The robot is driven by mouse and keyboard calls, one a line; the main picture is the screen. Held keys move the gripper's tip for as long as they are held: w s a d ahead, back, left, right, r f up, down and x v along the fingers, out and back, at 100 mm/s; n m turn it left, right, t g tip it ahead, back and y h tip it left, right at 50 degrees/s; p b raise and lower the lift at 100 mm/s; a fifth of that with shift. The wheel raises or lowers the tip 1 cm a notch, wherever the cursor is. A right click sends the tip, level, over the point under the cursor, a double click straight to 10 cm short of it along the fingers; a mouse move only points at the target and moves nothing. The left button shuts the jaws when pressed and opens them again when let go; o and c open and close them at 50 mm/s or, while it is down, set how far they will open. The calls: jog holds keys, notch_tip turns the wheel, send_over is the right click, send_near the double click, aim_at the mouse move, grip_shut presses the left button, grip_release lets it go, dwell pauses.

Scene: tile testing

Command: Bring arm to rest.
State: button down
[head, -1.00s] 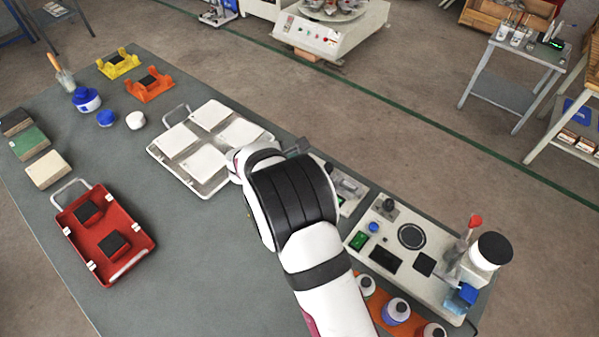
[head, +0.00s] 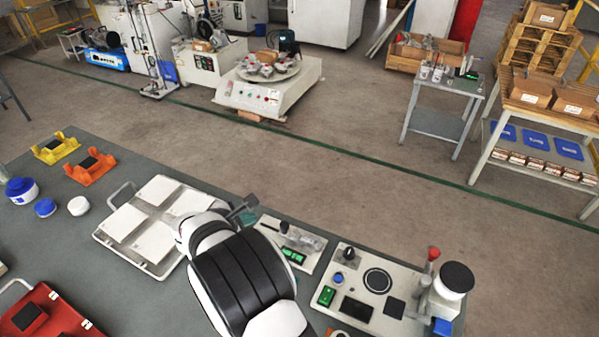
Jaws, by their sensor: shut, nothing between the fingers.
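My white arm with a black banded joint reaches up from the bottom middle of the head view over the grey table (head: 75,250). My gripper (head: 243,209) shows only as a small dark grey part beyond the joint, between the tile tray and the small device. It is shut with nothing held. The arm hides most of the gripper and part of the tray's right side. The white tray (head: 107,238) holds several pale tiles.
A small device with green displays (head: 290,255) lies close right of my gripper. A larger test panel (head: 345,265) with knobs and a black-capped container (head: 457,278) stands further right. Yellow (head: 52,150) and orange (head: 82,178) holders, small pots and a red case (head: 60,325) are left.

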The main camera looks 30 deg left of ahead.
jog(key=w+d+r+m+g+h, duration=0.1)
jog(key=w+d+r+m+h, duration=0.2)
jog(key=d, duration=0.4)
jog(key=w+d+r+m, duration=0.1)
jog(key=d+r+m, duration=0.3)
jog(key=d, duration=0.3)
jog(key=s+d+r+m+g+h, duration=0.15)
jog(key=d+m, duration=0.25)
jog(key=d, duration=0.4)
jog(key=s+d+r+m+g, duration=0.25)
jog(key=d+m, duration=0.25)
jog(key=d, duration=0.3)
jog(key=s+d+r+m+g+y, duration=0.2)
jog(key=s+d+r+m+g, duration=0.1)
jog(key=s+d+m, duration=0.9)
jog(key=s+a+f+m+g+y, duration=0.1)
jog(key=s+m, duration=0.4)
jog(key=s, duration=0.7)
jog(key=shift+a+m+y, duration=0.4)
jog(key=shift+a+y, duration=0.05)
jog(key=shift+y, duration=0.7)
